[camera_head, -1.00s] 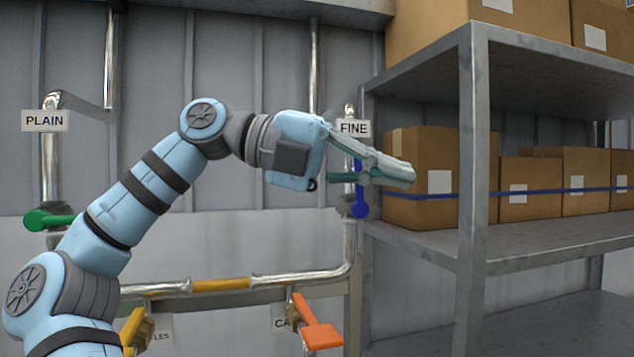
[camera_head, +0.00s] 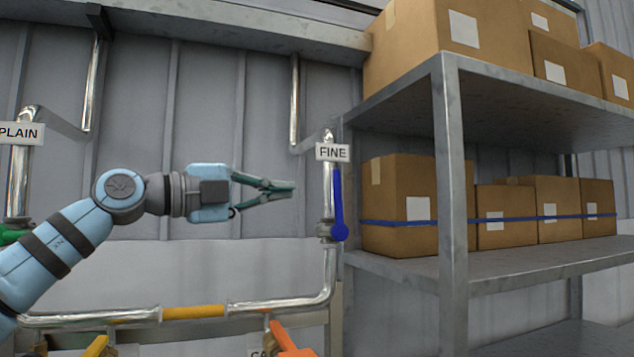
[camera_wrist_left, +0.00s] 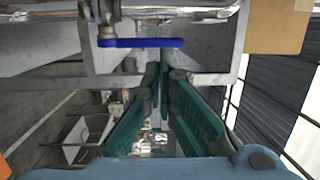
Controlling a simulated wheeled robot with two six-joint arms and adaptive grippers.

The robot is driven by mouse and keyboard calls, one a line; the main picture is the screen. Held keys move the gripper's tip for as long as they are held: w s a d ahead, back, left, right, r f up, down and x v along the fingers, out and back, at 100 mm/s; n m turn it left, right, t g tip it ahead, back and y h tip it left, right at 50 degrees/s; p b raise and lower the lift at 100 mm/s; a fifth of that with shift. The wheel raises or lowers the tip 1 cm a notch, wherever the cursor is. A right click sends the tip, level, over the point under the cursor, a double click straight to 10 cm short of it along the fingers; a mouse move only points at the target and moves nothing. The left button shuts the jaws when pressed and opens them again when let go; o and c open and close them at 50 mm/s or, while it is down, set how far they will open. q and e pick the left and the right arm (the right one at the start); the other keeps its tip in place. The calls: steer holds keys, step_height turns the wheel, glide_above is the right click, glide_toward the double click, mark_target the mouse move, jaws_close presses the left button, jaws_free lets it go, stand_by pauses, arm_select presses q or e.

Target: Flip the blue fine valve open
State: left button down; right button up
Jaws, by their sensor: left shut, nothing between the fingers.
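The blue fine valve handle (camera_head: 339,204) stands upright along the silver vertical pipe, under the FINE sign (camera_head: 333,152). Its rounded lower end sits beside the valve body. In the left wrist view the blue handle (camera_wrist_left: 140,43) is a bar across the top, beyond the fingertips. My left gripper (camera_head: 291,190) is shut and empty. It points right, with its tips left of the handle and a gap showing between them in the head view. It also shows shut in the left wrist view (camera_wrist_left: 164,70). My right gripper is not in view.
A metal shelf (camera_head: 449,180) with cardboard boxes (camera_head: 397,180) stands close on the right. Green (camera_head: 12,234) and orange (camera_head: 290,343) handles sit on other pipes at left and below. A PLAIN sign (camera_head: 18,134) hangs at far left. Bare wall lies behind my gripper.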

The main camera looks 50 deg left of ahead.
mark_target(334, 187)
arm_select(q)
steer(key=w+d+p, duration=0.1)
steer(key=w+p, duration=0.4)
steer(key=w, duration=0.3)
steer(key=shift+d+r, duration=0.15)
steer(key=shift+r, duration=0.15)
steer(key=p, duration=0.1)
steer(key=w+g+p, duration=0.1)
steer(key=shift+w+d+r+p, duration=0.1)
steer(key=shift+d+r+p, duration=0.1)
steer(key=shift+r+p, duration=0.1)
steer(key=shift+f, duration=0.1)
